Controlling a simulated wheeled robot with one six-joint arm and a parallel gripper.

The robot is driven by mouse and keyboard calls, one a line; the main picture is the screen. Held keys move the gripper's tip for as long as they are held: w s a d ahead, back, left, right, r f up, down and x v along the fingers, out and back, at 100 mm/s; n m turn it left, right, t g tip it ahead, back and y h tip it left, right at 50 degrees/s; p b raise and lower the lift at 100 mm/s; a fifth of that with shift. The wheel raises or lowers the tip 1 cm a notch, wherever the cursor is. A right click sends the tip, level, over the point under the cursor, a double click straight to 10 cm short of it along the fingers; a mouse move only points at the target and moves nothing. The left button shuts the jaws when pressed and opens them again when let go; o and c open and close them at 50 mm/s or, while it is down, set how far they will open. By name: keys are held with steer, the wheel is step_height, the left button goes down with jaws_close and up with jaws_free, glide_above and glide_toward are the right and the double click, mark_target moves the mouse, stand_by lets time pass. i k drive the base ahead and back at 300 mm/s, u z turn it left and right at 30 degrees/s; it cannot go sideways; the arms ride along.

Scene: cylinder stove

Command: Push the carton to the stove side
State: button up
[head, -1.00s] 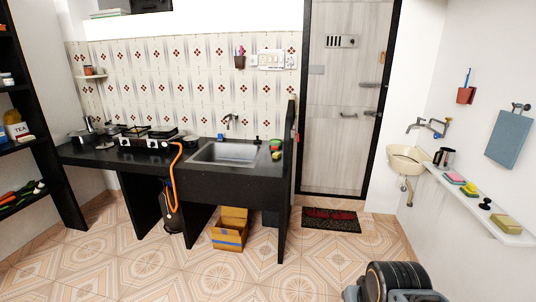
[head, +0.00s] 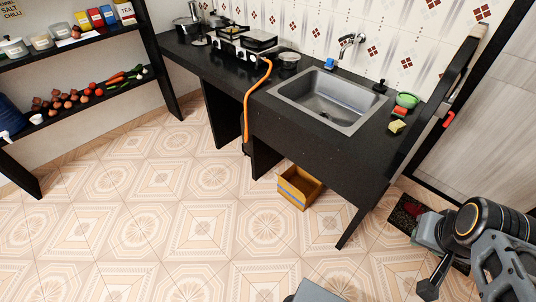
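The carton (head: 291,192), an open-topped brown box with a blue stripe, stands on the floor under the sink part of the black counter. It is right of the counter's middle support panel (head: 264,165) and apart from my arm. The stove (head: 238,52) sits on the counter's left part, with an orange hose (head: 247,100) running down from it. The lower end of the hose goes out of sight behind the counter's supports. My gripper (head: 428,290) seems to be the dark part at lower right, away from the carton; its fingers cannot be made out clearly.
The tiled floor (head: 150,215) left of and before the counter is clear. A counter leg (head: 352,228) stands right of the carton. A black shelf (head: 75,90) with vegetables and jars is at left. A dark doormat (head: 408,212) lies at right by the door.

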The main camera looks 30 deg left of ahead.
mark_target(312, 188)
steer(key=u, duration=0.65)
steer(key=i, duration=1.2)
steer(key=u, duration=1.5)
steer(key=i, duration=0.7)
steer(key=u, duration=0.35)
